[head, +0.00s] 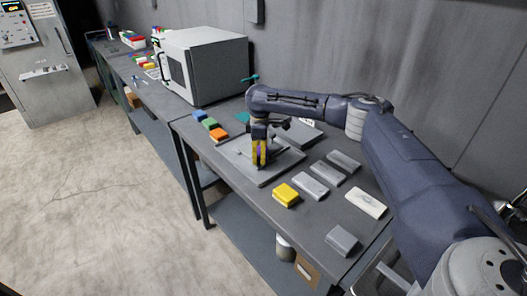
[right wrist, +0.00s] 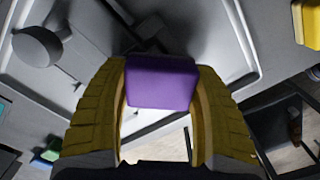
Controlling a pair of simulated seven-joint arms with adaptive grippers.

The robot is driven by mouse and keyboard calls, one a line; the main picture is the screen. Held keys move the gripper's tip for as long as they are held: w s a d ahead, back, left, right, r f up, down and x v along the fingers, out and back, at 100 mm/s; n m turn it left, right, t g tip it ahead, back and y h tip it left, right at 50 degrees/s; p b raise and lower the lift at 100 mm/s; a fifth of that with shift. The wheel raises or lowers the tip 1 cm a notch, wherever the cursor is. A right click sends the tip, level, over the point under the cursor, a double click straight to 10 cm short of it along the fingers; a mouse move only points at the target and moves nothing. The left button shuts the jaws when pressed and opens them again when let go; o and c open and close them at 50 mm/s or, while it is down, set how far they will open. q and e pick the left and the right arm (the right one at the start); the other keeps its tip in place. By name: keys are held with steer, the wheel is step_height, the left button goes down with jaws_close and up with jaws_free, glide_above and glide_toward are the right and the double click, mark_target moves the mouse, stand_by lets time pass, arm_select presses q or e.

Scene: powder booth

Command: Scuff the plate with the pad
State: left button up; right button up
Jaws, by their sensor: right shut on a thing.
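My right gripper (head: 260,164) points down over a shallow grey tray (head: 228,159) on the bench. Its yellow fingers are shut on a purple pad (right wrist: 162,82), which shows between them in the right wrist view. The gripper hides much of the tray's middle in the head view. A flat grey surface lies under the pad; I cannot tell the plate's edges from the tray's, nor whether the pad touches it. My left gripper is not in view.
Blue (head: 199,116), green (head: 210,123) and orange (head: 219,134) blocks lie left of the tray. A yellow block (head: 286,195), several grey blocks (head: 310,187) and a whitish one (head: 367,203) lie at the right. A white oven-like box (head: 205,65) stands behind.

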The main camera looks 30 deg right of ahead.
steer(key=shift+w+r, duration=0.15)
steer(key=shift+r, duration=3.95)
